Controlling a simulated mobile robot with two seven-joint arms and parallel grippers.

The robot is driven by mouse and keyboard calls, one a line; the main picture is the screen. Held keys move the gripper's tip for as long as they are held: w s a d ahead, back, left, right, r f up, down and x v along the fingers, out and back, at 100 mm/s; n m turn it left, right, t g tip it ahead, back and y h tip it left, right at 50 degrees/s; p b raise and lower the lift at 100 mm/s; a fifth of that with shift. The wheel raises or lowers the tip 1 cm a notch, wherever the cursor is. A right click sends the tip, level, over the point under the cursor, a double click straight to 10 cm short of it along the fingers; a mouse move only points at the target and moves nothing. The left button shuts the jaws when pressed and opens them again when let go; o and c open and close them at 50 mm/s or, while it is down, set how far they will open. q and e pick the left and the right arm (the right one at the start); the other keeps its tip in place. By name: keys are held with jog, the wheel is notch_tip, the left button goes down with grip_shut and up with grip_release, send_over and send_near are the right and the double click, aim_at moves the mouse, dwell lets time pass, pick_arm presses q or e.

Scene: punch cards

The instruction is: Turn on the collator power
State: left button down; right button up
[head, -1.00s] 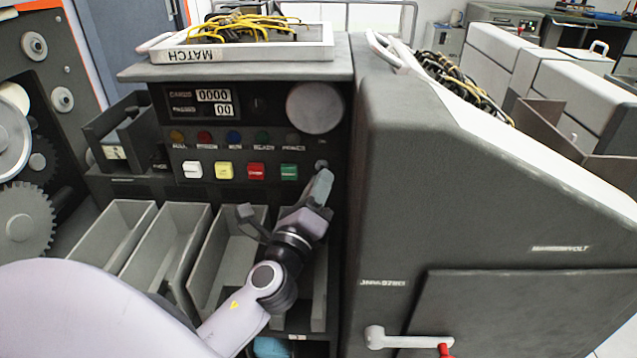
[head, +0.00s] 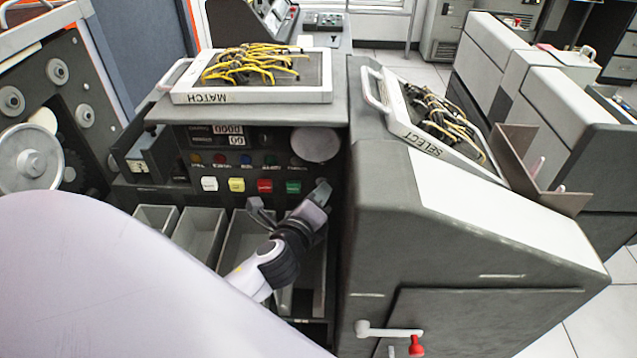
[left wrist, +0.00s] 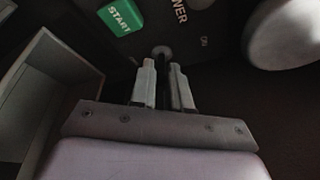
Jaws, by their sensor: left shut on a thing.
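The collator's dark control panel (head: 215,148) faces me, with "0000" and "00" counters, a row of lamps and white, yellow, red and green buttons. In the left wrist view the green START button (left wrist: 121,16) is left of a partly cut-off POWER label. The small round power switch (left wrist: 162,52) is below that label, with "ON" marked to its right. My left gripper (head: 322,191) is at the panel, right of the green button. In the wrist view its fingers (left wrist: 163,82) stand either side of the switch, shut on it. The fingers hide the switch in the head view. My right gripper is out of view.
A MATCH plugboard (head: 250,97) with yellow wires lies on top. A SELECT plugboard (head: 425,150) lies on the sloped housing (head: 440,250) to the right, which has a red-knobbed crank (head: 416,346). Grey card bins (head: 200,235) are below the panel. A large grey disc (head: 316,146) is above the gripper.

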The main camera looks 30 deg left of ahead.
pick_arm(q)
jog(key=shift+w+a+r+n+g+h+p, duration=0.15)
jog(key=shift+r+n+g+h+p, duration=0.3)
jog(key=shift+g, duration=0.85)
jog(key=shift+w+r+n+g+h+p, duration=0.1)
jog(key=shift+r+n+g+h, duration=0.15)
jog(key=shift+r+g+h, duration=0.7)
jog(key=shift+f+g+y, duration=0.3)
jog(key=shift+f+g, duration=0.05)
jog(key=shift+g, duration=0.2)
jog(key=c, duration=1.1)
grip_release()
jog(key=shift+r, duration=0.1)
